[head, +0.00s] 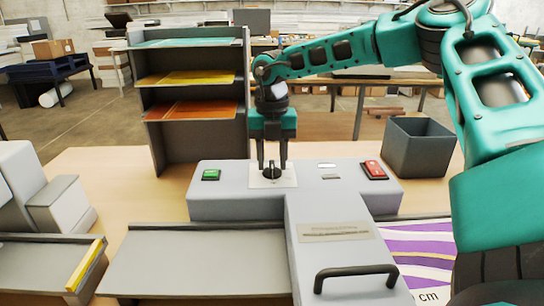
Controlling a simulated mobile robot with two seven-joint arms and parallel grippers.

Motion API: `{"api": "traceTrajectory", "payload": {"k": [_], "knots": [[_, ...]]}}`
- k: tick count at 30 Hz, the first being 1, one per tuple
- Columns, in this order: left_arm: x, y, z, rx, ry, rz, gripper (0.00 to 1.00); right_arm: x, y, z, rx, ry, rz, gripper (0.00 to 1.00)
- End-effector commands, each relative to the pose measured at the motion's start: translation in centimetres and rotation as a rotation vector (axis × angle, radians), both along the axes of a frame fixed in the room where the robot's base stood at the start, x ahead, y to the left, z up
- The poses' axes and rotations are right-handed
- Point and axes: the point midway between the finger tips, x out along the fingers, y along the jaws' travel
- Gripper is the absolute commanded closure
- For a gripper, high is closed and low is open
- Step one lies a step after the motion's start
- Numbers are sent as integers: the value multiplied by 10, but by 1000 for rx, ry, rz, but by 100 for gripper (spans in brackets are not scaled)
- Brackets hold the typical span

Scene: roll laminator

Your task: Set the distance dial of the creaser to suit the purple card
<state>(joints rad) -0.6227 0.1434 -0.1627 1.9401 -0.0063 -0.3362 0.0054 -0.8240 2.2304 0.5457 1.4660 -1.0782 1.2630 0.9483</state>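The grey creaser (235,206) stands in the middle of the table. Its dark distance dial (268,173) sits on a pale plate on top; the dial's marks are too small to read. My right gripper (271,166) points straight down over the dial, with its two fingers apart and the knob between their tips. I cannot tell whether the fingers press on the knob. A purple and white striped sheet (425,245) marked "cm" lies at the right, partly hidden by my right arm; I cannot tell if it is the purple card. My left gripper is out of view.
A green button (211,174) and a red switch (374,170) flank the dial. A black handle (355,274) is on the front arm. A shelf rack (160,125) with teal, yellow and orange sheets stands behind left. A dark open bin (418,148) stands behind right.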

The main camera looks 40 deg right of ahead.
Motion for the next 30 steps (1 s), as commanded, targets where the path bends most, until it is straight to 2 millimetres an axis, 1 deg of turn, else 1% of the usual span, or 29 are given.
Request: {"api": "traceTrajectory", "payload": {"k": [3, 15, 25, 30], "knots": [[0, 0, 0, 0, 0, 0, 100, 0, 0, 0, 0, 0, 0, 61], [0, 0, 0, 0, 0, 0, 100, 0, 0, 0, 0, 0, 0, 99], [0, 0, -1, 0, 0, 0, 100, 0, 0, 0, -1, -1, 5, 100], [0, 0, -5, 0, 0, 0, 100, 1, 0, 0, -2, -2, 43, 100]]}}
